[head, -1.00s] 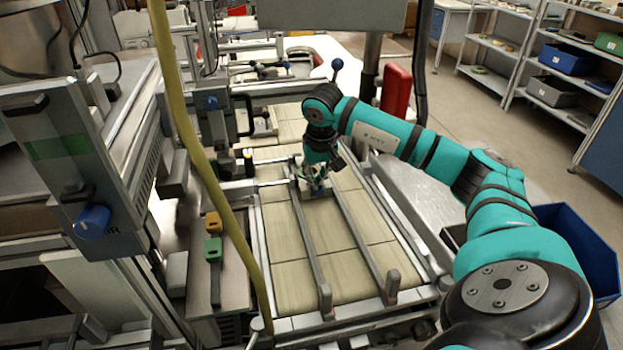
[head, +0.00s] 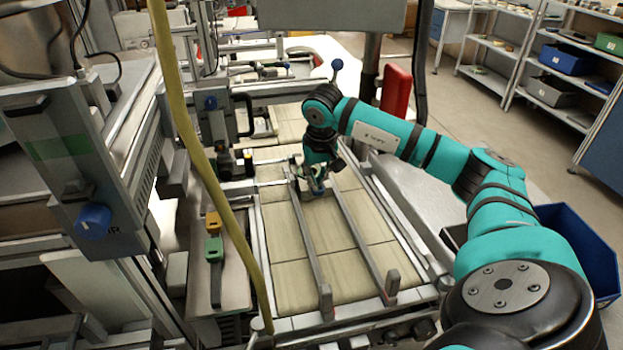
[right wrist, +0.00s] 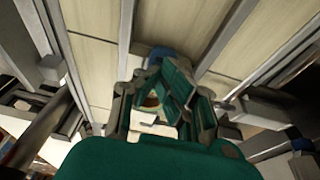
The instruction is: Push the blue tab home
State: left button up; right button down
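My right gripper (head: 317,186) reaches down over the belt between two metal rails, at the far part of the conveyor. In the right wrist view its teal-padded fingers (right wrist: 163,72) lean together at the tips, and I see nothing held between them. A small blue piece (right wrist: 160,54), which may be the blue tab, shows just past the fingertips. Whether they touch it I cannot tell. In the head view the gripper mostly hides that spot. My left gripper is not in view.
The rails (head: 312,250) run along the pale belt (head: 345,285), whose near part is clear. A yellow hose (head: 190,130) hangs in front on the left. A machine with a blue knob (head: 93,221) stands at left. Green and orange-handled items (head: 213,245) lie beside the belt.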

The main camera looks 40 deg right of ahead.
jog(key=shift+w+d+p+v, duration=0.15)
jog(key=shift+w+p+v, duration=0.1)
jog(key=shift+p+v, duration=0.75)
jog(key=shift+w+d+p+v, duration=0.2)
jog(key=shift+p+v, duration=0.55)
jog(key=shift+v, duration=0.5)
jog(key=shift+w+d+p+v, duration=0.1)
jog(key=shift+w+p+v, duration=0.15)
jog(key=shift+p+v, duration=0.75)
jog(key=shift+r, duration=0.2)
jog(key=shift+s+f, duration=0.1)
